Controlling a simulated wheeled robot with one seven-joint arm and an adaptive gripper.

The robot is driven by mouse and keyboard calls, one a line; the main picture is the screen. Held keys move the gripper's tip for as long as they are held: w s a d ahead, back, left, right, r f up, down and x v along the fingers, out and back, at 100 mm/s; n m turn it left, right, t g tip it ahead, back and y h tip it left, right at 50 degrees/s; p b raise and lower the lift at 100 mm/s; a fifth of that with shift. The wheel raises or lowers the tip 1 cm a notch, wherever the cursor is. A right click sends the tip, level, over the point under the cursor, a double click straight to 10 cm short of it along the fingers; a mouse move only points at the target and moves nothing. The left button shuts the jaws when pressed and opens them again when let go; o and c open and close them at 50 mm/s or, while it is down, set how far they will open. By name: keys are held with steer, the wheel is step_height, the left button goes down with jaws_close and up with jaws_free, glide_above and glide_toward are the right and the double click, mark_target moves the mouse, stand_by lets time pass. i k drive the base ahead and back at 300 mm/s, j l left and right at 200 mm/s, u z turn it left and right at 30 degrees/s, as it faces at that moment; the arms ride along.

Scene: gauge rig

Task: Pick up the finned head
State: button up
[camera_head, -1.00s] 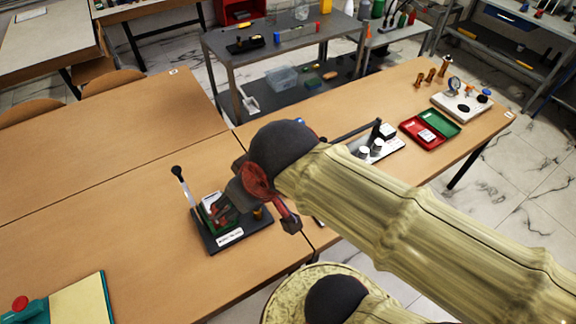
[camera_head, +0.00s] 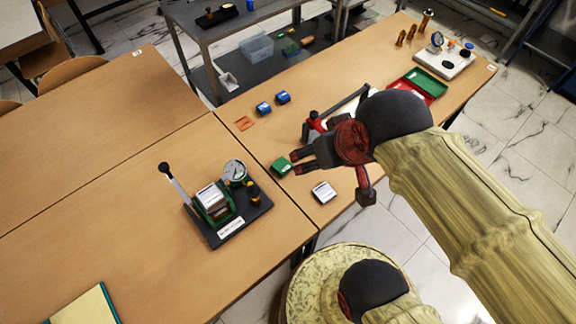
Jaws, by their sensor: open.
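I cannot tell for certain which part is the finned head. A small pale block with dark lines (camera_head: 324,192) lies alone on the table, below my gripper in the picture. A similar pale, ribbed-looking top (camera_head: 209,197) sits on the green body of the gauge rig (camera_head: 228,207). The rig has a black base, a lever, a round dial and a dark and orange fitting. My gripper (camera_head: 295,162) is open, its fingers pointing left. A small green block (camera_head: 281,167) lies just beyond the fingertips; I see nothing held.
A red and green case (camera_head: 424,82) and a white board with a dial (camera_head: 444,60) are at back right. The left table (camera_head: 90,150) is largely clear.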

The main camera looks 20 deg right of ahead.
mark_target(282, 167)
steer(key=l+u, duration=0.35)
steer(key=l, duration=0.55)
steer(key=l+u, duration=0.35)
steer(key=l, duration=0.55)
